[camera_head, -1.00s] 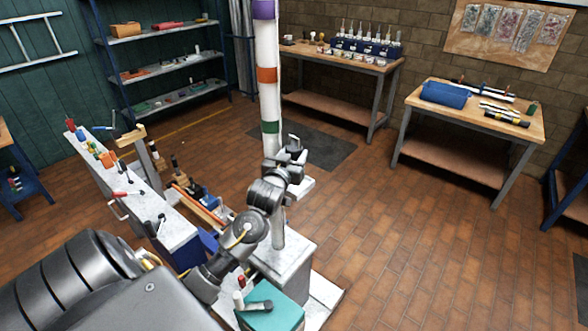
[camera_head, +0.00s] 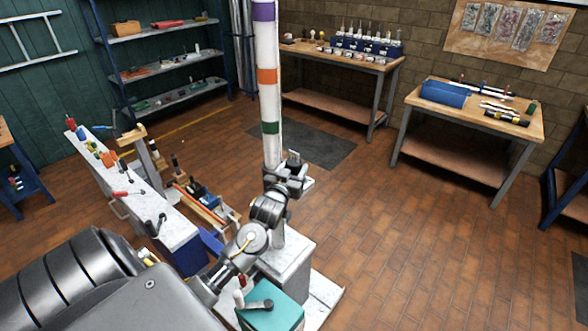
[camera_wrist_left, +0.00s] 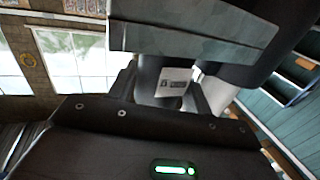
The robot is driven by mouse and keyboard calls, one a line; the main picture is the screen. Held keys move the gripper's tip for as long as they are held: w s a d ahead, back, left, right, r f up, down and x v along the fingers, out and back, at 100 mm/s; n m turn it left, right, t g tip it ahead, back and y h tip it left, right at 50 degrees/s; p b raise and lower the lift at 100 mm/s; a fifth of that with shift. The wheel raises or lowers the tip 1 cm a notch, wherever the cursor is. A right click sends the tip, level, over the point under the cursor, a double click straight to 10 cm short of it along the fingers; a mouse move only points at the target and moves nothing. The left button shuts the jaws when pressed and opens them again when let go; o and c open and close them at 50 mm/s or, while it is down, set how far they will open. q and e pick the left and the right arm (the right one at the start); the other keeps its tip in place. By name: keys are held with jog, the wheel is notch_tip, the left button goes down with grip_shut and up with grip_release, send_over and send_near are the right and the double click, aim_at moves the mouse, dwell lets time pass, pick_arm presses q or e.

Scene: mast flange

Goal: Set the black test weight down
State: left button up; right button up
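My left gripper (camera_head: 288,172) is in front of the lower end of the white mast with purple, orange and green bands (camera_head: 270,100). In the left wrist view, a dark body with a white label, seemingly the black test weight (camera_wrist_left: 150,76), sits between the fingers, which look closed on it. Much of it is hidden by the gripper. In the head view it is too small and covered to make out clearly. Whether it touches anything below cannot be told. My right gripper is not in view.
A pale pedestal (camera_head: 285,262) stands under my left forearm, with a teal box (camera_head: 272,318) in front. A narrow bench with tools (camera_head: 165,222) is to the left. Two wooden tables (camera_head: 345,62) (camera_head: 470,112) stand at the back and right. The tiled floor at right is clear.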

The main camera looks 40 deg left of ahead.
pick_arm(q)
jog(key=o, duration=0.3)
jog(key=shift+r, duration=0.15)
jog(key=shift+s+d, duration=0.1)
jog(key=shift+s, duration=0.15)
jog(key=b+v, duration=0.3)
jog(key=v, duration=0.8)
jog(key=shift+s+d, duration=0.1)
jog(key=shift+s, duration=0.15)
